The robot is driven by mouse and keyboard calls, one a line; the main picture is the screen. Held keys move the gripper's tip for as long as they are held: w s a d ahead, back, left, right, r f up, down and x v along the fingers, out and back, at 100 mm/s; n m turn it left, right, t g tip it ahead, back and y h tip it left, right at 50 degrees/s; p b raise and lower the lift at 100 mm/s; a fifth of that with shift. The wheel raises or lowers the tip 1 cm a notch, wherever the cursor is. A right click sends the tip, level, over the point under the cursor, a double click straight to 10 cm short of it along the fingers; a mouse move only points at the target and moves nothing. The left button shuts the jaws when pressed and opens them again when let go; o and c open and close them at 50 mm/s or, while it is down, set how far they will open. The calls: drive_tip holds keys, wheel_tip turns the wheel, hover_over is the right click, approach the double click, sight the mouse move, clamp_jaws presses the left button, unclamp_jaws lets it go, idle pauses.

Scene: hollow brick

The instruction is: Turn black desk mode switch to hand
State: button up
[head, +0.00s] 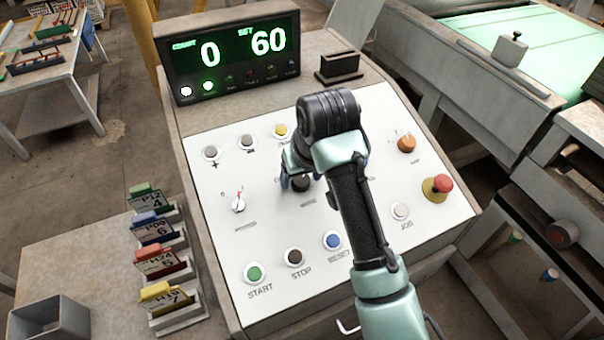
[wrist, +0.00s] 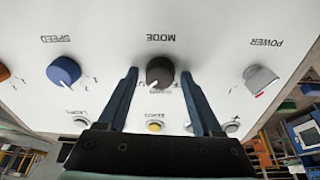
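The black mode switch (wrist: 159,73) is a round knob on the white sloping panel, with the label MODE upside down in the wrist view. A small white pointer mark shows on its lower left there. In the head view the black knob (head: 301,184) shows under my gripper, partly hidden. My gripper (wrist: 160,76) is open, with one dark blue finger on each side of the knob and a visible gap on both sides. The fingertips are level with the knob in the wrist view; I cannot tell their depth to the panel.
A blue speed knob (wrist: 63,71) and a grey power switch (wrist: 261,80) flank the mode switch. In the head view, start (head: 255,273), stop (head: 293,257) and reset (head: 333,240) buttons lie below, and a red mushroom button (head: 438,187) at the right. The counter display (head: 232,58) stands behind.

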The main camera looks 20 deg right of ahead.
clamp_jaws()
drive_tip(key=shift+n, duration=0.4)
drive_tip(key=n+p, duration=0.1)
drive_tip(key=n, duration=0.3)
drive_tip(key=shift+n+y, duration=0.3)
drive_tip(key=shift+n, duration=2.2)
drive_tip(key=shift+y, duration=0.3)
drive_tip(key=shift+o, duration=1.1)
unclamp_jaws()
